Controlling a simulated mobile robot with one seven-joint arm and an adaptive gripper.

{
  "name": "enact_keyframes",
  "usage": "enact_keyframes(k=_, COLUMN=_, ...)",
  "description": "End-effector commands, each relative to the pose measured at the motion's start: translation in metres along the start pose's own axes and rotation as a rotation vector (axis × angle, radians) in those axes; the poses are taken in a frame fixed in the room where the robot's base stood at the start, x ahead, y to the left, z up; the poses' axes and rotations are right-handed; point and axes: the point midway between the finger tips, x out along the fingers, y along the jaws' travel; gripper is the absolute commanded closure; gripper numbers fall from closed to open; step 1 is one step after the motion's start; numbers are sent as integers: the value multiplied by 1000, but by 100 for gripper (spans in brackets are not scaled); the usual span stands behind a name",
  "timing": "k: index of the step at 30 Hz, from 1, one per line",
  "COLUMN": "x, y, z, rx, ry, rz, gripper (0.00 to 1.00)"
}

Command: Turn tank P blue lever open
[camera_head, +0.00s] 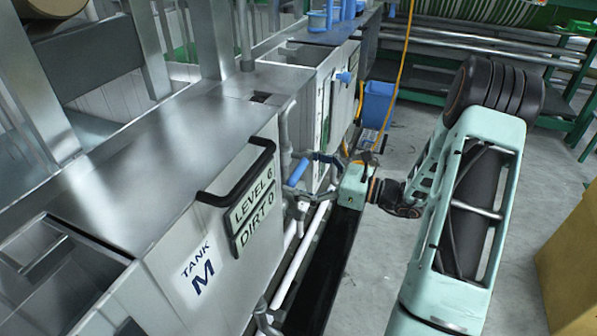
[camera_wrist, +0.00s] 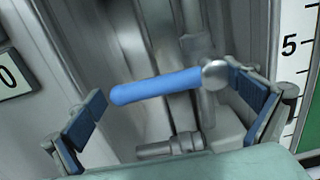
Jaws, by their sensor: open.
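A blue lever (camera_head: 297,172) sticks out at the pipework by the far corner of the tank labelled M (camera_head: 205,250). In the wrist view the blue lever (camera_wrist: 155,86) lies nearly level, its round metal pivot at the right end. My gripper (camera_head: 309,177) is open at this lever. In the wrist view the two blue-padded fingers of my gripper (camera_wrist: 167,90) stand apart on either side of the lever, one near its free end and one beside the pivot. I cannot tell whether they touch it. No label P is readable.
Another blue handle (camera_head: 345,77) sits farther along the tank row. White pipes (camera_head: 300,248) run low along the tank fronts. A blue bin (camera_head: 377,104) and a yellow hose (camera_head: 402,65) are beyond my gripper. Grey floor to the right is clear, up to a yellow box (camera_head: 570,260).

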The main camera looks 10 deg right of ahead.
Motion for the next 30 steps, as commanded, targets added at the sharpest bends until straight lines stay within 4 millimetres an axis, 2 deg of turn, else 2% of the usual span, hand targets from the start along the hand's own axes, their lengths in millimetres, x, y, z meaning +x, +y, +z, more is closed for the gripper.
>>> enact_keyframes(k=2, x=0, y=0, z=0, rx=0, ry=0, rz=0, gripper=1)
enact_keyframes(k=18, x=0, y=0, z=0, rx=-1, ry=0, rz=0, gripper=61)
enact_keyframes(k=30, x=-8, y=-6, z=-4, rx=-47, ry=0, rz=-1, gripper=62)
